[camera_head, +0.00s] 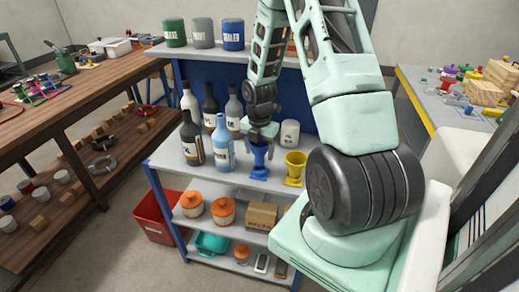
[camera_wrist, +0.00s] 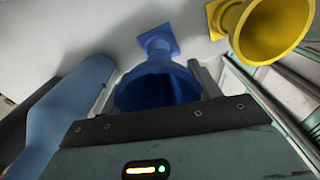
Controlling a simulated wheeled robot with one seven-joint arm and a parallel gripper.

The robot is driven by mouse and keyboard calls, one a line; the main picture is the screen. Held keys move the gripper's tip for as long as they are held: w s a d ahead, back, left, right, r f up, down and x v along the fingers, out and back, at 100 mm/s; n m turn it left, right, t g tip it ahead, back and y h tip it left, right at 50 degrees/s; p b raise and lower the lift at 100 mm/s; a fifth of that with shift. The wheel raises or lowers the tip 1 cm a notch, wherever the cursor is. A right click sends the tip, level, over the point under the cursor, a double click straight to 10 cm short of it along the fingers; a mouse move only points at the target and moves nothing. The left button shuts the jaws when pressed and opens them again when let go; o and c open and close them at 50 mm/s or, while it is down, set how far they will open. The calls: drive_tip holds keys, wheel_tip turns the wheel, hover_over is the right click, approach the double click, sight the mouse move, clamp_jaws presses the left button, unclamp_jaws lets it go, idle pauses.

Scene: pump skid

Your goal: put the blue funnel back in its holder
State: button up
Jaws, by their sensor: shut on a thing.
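The blue funnel (camera_head: 259,155) is between the fingers of my gripper (camera_head: 260,140), wide end toward my gripper and narrow end down. In the wrist view the dark inside of the blue funnel (camera_wrist: 157,90) lies between the two fingertips. The blue holder (camera_head: 260,174), with a square foot, is directly below the funnel on the middle shelf. It also shows in the wrist view (camera_wrist: 160,40), just beyond the funnel. The two overlap there, so I cannot tell how deep the spout sits in the holder. My gripper is shut on the funnel.
A yellow funnel (camera_head: 295,165) stands close on the right. Several bottles, including a light blue one (camera_head: 222,145), stand close on the left. A white cup (camera_head: 290,133) is behind. The upper shelf with cans (camera_head: 203,33) overhangs at the back.

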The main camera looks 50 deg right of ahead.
sight(260, 160)
drive_tip(key=shift+f+b, duration=0.4)
drive_tip(key=shift+f, duration=0.35)
drive_tip(key=shift+r, duration=0.2)
drive_tip(key=shift+d+p, duration=0.15)
drive_tip(key=shift+p, duration=0.65)
drive_tip(key=shift+f+b, duration=1)
drive_tip(key=shift+f, duration=0.8)
idle(0.5)
drive_tip(key=o, duration=1.2)
drive_tip(key=shift+c, duration=0.2)
drive_tip(key=shift+r, duration=0.1)
wheel_tip(260, 160, up, 17)
drive_tip(key=shift+r+p, duration=0.15)
drive_tip(key=shift+p, duration=0.25)
